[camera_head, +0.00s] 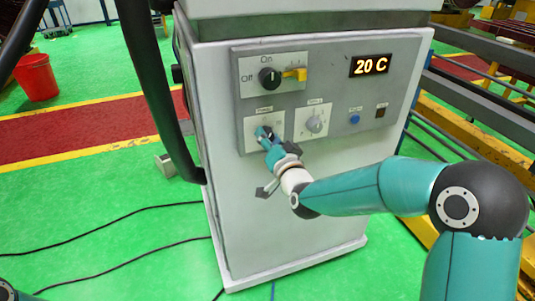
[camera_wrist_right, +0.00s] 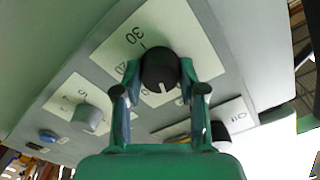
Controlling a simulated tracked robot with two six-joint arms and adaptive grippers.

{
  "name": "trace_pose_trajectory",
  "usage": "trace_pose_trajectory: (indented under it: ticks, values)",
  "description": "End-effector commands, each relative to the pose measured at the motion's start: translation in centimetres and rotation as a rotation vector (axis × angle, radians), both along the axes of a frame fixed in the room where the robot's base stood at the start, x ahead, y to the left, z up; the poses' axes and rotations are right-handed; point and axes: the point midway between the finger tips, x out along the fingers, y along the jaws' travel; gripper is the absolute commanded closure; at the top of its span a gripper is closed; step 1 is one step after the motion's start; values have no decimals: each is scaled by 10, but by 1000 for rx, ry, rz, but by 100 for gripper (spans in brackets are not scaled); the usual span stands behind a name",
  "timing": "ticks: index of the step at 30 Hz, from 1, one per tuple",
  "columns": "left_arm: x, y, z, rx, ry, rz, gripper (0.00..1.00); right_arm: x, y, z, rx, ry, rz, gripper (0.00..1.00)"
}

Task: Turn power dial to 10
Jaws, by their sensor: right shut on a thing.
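The power dial (camera_wrist_right: 160,68) is a round black knob on a white plate with printed numbers, 20 and 30 among them. A pale line shows on the knob; the number it points to cannot be read for certain. My right gripper (camera_wrist_right: 160,75) has its two fingers on opposite sides of the knob, shut on it. In the head view my right gripper (camera_head: 265,135) reaches the lower left plate of the grey control panel (camera_head: 340,75) and mostly hides the dial. My left gripper is not in view.
A grey dial (camera_head: 314,124) sits right of the power dial, with a blue button (camera_head: 354,119) further right. Black cables (camera_head: 110,213) lie on the green floor.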

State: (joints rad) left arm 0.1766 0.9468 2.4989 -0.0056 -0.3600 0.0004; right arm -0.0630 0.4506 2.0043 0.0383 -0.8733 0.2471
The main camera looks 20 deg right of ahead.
Motion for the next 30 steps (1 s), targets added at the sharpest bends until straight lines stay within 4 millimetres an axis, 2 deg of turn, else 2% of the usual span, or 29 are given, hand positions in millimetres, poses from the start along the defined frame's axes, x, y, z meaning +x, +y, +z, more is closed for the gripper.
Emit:
trace_pose_trajectory:
  ticks: [1,12,21,30]
  values:
    - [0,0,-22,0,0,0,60,0,-1,-10,47,-3,-2,94]
    - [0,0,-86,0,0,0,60,0,-2,-8,387,12,-2,94]
    - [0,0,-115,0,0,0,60,0,-2,-6,577,22,-4,94]
    - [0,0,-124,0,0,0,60,0,-2,-4,648,27,-4,94]
